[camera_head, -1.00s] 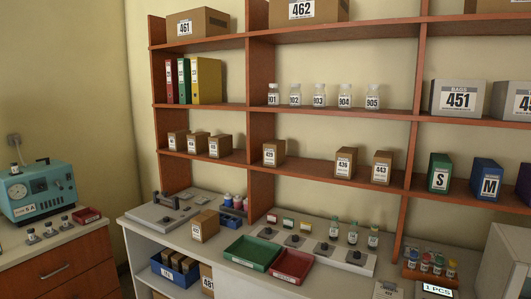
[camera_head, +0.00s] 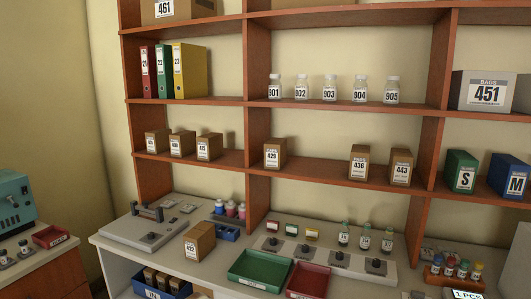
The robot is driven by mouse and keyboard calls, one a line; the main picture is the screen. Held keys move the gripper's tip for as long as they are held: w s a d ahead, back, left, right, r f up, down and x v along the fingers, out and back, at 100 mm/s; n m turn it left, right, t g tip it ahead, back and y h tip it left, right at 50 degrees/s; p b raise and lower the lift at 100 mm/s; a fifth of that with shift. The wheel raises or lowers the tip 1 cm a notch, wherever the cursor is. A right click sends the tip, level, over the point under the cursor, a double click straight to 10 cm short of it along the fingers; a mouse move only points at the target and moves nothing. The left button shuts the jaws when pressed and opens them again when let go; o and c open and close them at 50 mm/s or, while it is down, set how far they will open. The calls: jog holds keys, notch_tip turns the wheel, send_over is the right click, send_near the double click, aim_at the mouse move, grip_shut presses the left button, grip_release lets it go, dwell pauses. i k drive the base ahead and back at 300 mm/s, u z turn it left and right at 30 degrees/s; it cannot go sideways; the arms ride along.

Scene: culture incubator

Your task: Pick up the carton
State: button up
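Several small brown cartons with white number labels are in view. One carton, its label seemingly 422 (camera_head: 205,240), stands upright on the white counter (camera_head: 120,262), left of the green tray. On the middle shelf stand carton 429 (camera_head: 276,153), carton 436 (camera_head: 358,164), carton 443 (camera_head: 401,168) and a group of small cartons (camera_head: 182,144) at the left. More cartons (camera_head: 168,281) sit in a blue bin below the counter top. The frames do not show which carton the task means. My gripper is not in view.
A green tray (camera_head: 259,269) and a red tray (camera_head: 308,281) lie on the counter. Behind them is a pale plate with dark knobs (camera_head: 338,258). A grey flat device (camera_head: 145,233) is at the left. Glass bottles (camera_head: 330,90) and binders (camera_head: 180,72) fill the upper shelf.

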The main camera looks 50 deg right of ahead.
aim_at(274, 148)
jog(key=i, duration=1.35)
jog(key=z, duration=1)
